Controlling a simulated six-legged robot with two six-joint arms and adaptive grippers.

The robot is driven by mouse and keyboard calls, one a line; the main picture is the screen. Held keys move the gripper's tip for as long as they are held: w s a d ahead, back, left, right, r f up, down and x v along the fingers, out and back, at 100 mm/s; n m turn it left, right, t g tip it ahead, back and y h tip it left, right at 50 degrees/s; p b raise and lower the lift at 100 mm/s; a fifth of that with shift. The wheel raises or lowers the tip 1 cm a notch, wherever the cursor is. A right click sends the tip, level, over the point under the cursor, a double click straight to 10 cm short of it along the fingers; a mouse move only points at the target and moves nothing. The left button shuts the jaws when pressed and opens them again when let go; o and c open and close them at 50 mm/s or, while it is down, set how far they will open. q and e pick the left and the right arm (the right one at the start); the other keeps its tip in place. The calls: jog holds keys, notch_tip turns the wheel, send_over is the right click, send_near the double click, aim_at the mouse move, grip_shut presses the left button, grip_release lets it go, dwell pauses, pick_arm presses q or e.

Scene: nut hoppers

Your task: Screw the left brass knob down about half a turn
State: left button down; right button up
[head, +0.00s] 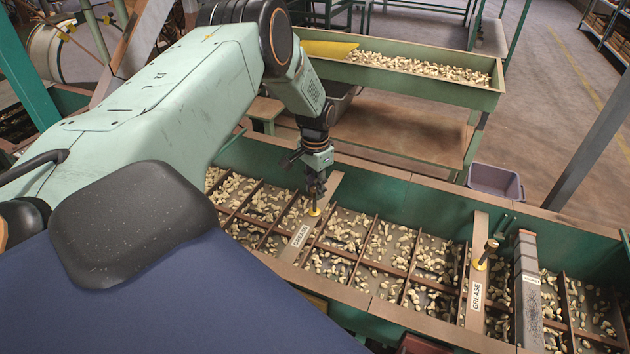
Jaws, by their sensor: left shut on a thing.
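The left brass knob (314,212) shows as a small yellow round piece on a pale crossbar labelled GREASE, over the long green hopper. My left gripper (315,194) points down from above and is shut on the knob, covering most of its upper part. How far the knob is turned cannot be told. My right gripper is not in view.
The green hopper (400,202) has brown dividers and many nuts in its compartments. Behind are another nut-filled trough (400,83) and a lilac bin (495,182) on the floor.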

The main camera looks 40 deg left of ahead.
pick_arm(q)
jog(key=m, duration=0.3)
jog(key=shift+m, duration=0.4)
jog(key=m+b, duration=0.1)
jog(key=m, duration=0.3)
jog(key=shift+d+m, duration=0.1)
jog(key=shift+m, duration=0.2)
jog(key=m+b, duration=0.1)
jog(key=m, duration=0.2)
jog(key=shift+s+m+b, duration=0.1)
jog(key=shift+m+b, duration=0.2)
jog(key=shift+m, duration=1.8)
jog(key=c, duration=1.1)
grip_release()
jog(key=shift+r, duration=0.1)
